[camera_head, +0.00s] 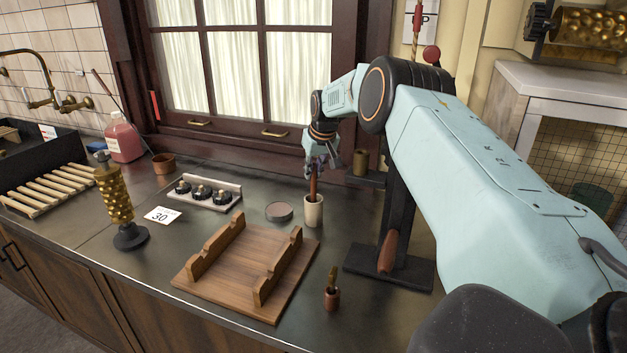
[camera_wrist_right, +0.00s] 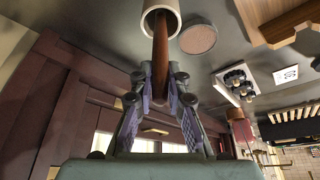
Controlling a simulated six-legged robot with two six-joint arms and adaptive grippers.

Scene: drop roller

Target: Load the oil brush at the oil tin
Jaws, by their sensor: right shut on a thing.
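The oil tin (camera_head: 313,213) is a small cream cylinder standing upright on the dark counter, right of the round lid-like disc. The oil brush (camera_head: 314,186) has a reddish-brown wooden handle and stands nearly upright, with its lower end inside the tin's mouth. Its bristles are hidden. My right gripper (camera_head: 317,166) is above the tin and shut on the brush handle. In the right wrist view, the purple-padded fingers of the gripper (camera_wrist_right: 160,82) close around the handle (camera_wrist_right: 161,42), which runs into the tin (camera_wrist_right: 160,14). My left gripper is not in view.
A wooden cradle (camera_head: 230,268) stands in front of the tin.

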